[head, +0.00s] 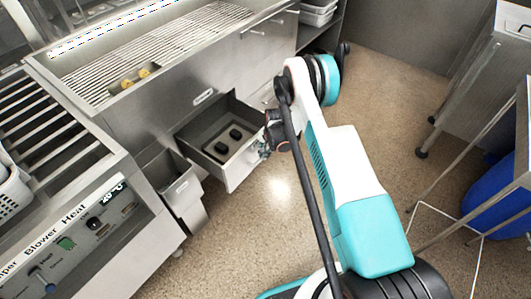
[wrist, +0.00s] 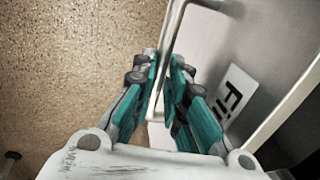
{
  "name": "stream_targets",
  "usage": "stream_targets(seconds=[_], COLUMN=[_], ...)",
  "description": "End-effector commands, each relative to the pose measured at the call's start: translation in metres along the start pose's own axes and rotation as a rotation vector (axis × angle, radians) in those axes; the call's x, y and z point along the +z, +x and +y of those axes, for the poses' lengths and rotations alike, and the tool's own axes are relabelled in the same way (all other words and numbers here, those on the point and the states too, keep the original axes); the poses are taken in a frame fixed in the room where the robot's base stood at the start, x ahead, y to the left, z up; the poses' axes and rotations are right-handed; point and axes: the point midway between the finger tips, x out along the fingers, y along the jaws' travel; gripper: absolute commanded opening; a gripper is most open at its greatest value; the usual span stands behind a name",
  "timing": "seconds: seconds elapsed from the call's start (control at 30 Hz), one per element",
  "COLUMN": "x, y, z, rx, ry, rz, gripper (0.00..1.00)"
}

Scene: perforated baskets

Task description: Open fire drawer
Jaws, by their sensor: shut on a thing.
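The fire drawer (head: 232,172) is pulled out of the steel counter in the head view. Two dark objects (head: 228,140) lie inside it. In the wrist view its grey front (wrist: 268,48) shows a white label (wrist: 235,95) beginning "Fi". The metal bar handle (wrist: 176,28) runs between the teal fingers of my gripper (wrist: 164,92), which is shut on it. In the head view my gripper (head: 264,148) is at the right end of the drawer front, partly hidden by my arm.
A steel counter with a grill rack (head: 190,40) stands above the drawer. A control panel (head: 95,230) is at lower left. A steel table (head: 478,75) and a blue bin (head: 497,205) are at right. Speckled floor (head: 375,110) is open between them.

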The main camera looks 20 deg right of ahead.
Motion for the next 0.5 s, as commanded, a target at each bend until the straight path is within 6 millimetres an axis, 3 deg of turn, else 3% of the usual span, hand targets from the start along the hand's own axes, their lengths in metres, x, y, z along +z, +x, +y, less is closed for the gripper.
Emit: stream_targets(seconds=[0.17,0.2,0.3,0.5], x=[-0.0004,-0.0004,-0.0004,-0.0002], y=[-0.0003,-0.0003,-0.0003,-0.0001], z=[0.0001,0.0000,0.0001,0.0000], rx=[0.000,0.000,0.000,0.000], ry=[0.000,0.000,0.000,0.000], rz=[0.000,0.000,0.000,0.000], gripper=[0.00,0.15,0.33,0.33])
